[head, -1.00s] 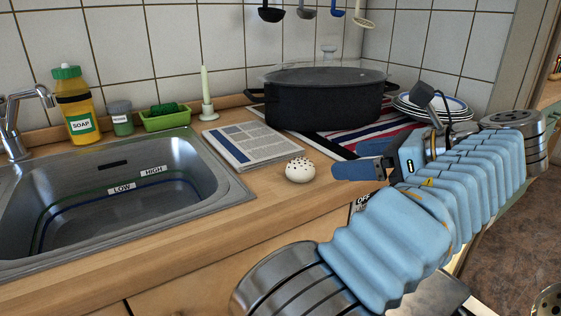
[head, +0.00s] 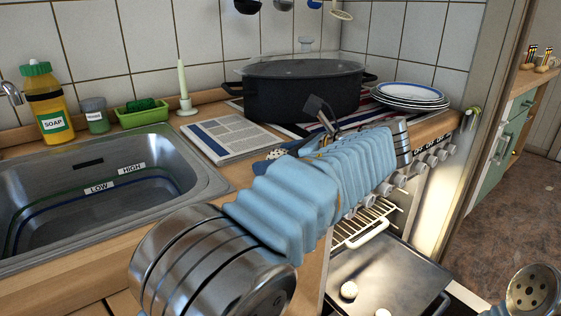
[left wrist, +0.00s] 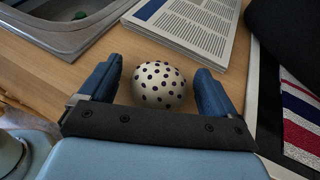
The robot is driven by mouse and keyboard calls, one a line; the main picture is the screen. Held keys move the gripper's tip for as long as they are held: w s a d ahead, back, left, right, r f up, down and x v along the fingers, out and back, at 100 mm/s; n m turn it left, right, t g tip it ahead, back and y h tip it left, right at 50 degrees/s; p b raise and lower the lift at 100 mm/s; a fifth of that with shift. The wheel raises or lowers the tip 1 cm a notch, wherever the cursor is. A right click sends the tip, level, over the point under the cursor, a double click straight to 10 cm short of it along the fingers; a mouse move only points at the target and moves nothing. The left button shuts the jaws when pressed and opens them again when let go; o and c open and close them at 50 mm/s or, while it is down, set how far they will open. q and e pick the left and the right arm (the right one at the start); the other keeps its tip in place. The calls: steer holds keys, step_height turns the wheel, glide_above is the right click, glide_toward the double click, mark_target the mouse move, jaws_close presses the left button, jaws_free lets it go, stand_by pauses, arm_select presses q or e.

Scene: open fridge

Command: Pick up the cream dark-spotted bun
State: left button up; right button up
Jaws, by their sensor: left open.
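The cream dark-spotted bun (left wrist: 159,84) sits on the wooden counter in the left wrist view. My left gripper (left wrist: 163,80) is open, with one blue finger on either side of the bun and visible space between the fingers and it. In the head view, my left gripper (head: 280,153) is over the counter by the newspaper, and my arm and gripper hide most or all of the bun. My right gripper is not in view.
A folded newspaper (head: 232,137) lies just behind the bun. The sink (head: 95,190) is at the left. A black pot (head: 303,95) and stacked plates (head: 410,94) stand at the back. The open oven's door (head: 388,275) is below, at the right.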

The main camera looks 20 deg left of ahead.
mark_target(281, 149)
arm_select(q)
steer(key=shift+c, duration=0.5)
steer(key=c, duration=0.9)
steer(key=shift+r, duration=0.15)
step_height(281, 149, up, 10)
steer(key=shift+f+p, duration=0.1)
steer(key=shift+p, duration=0.3)
